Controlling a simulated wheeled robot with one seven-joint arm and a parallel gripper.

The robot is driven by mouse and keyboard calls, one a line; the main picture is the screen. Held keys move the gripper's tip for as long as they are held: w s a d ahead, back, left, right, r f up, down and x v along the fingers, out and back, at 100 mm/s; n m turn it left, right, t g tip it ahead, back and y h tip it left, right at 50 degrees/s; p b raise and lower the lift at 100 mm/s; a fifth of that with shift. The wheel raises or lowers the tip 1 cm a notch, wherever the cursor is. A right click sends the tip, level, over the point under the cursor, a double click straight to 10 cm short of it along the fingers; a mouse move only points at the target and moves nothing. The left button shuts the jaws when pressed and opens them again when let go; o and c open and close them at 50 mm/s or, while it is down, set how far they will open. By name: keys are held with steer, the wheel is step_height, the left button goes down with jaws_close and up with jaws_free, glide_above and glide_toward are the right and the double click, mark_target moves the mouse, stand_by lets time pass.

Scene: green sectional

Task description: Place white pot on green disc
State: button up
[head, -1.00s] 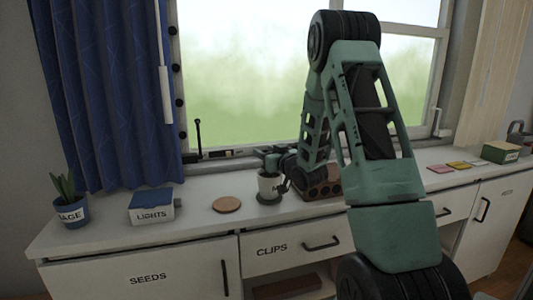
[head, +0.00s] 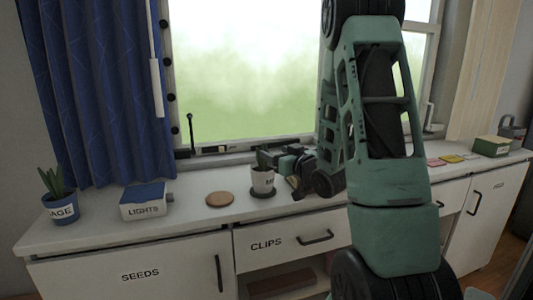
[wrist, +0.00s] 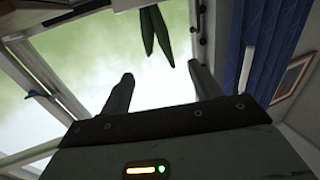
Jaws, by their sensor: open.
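The white pot (head: 263,181), with partly hidden dark lettering, stands upright on the worktop. The dark green disc (head: 263,194) shows directly under its base, and the pot appears to rest on it. My gripper (head: 268,157) is at the pot's rim, from the right and behind; the head view does not show clearly whether they touch. In the wrist view my gripper (wrist: 161,72) has its two fingers spread wide with nothing clamped between them. Green pointed leaves (wrist: 157,32) hang into the top of that view beyond the fingertips; their pot is out of view.
A brown round disc (head: 220,199) lies left of the pot. Further left are the LIGHTS box (head: 145,203) and the blue SAGE pot (head: 62,208). A brown block (head: 296,183) sits close right, partly behind my arm. The window is behind.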

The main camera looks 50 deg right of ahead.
steer(key=shift+b+v, duration=1.25)
steer(key=shift+b, duration=0.25)
steer(key=w+a+f+n+g+y, duration=0.1)
steer(key=w+a+f+g, duration=0.15)
steer(key=a, duration=0.35)
steer(key=w+a+f+n+g+y, duration=0.1)
steer(key=w+a+f+y, duration=0.1)
steer(key=w+a, duration=0.3)
steer(key=s+a+f+n+g+y, duration=0.1)
steer(key=s+a+f+n+g, duration=0.1)
steer(key=a, duration=0.7)
steer(key=s+a+f+n+g+y, duration=0.1)
steer(key=s+a+f+g+y, duration=0.15)
steer(key=a, duration=0.65)
steer(key=s+a+f+n+g, duration=0.1)
steer(key=s+a+g, duration=0.3)
steer(key=s+a, duration=0.4)
steer(key=s+a+f+n+g+h, duration=0.1)
steer(key=s+a+n+g, duration=0.3)
steer(key=s+a, duration=0.4)
steer(key=s+g, duration=0.1)
steer(key=s, duration=0.6)
steer(key=shift+a+n, duration=0.25)
steer(key=shift+n, duration=0.05)
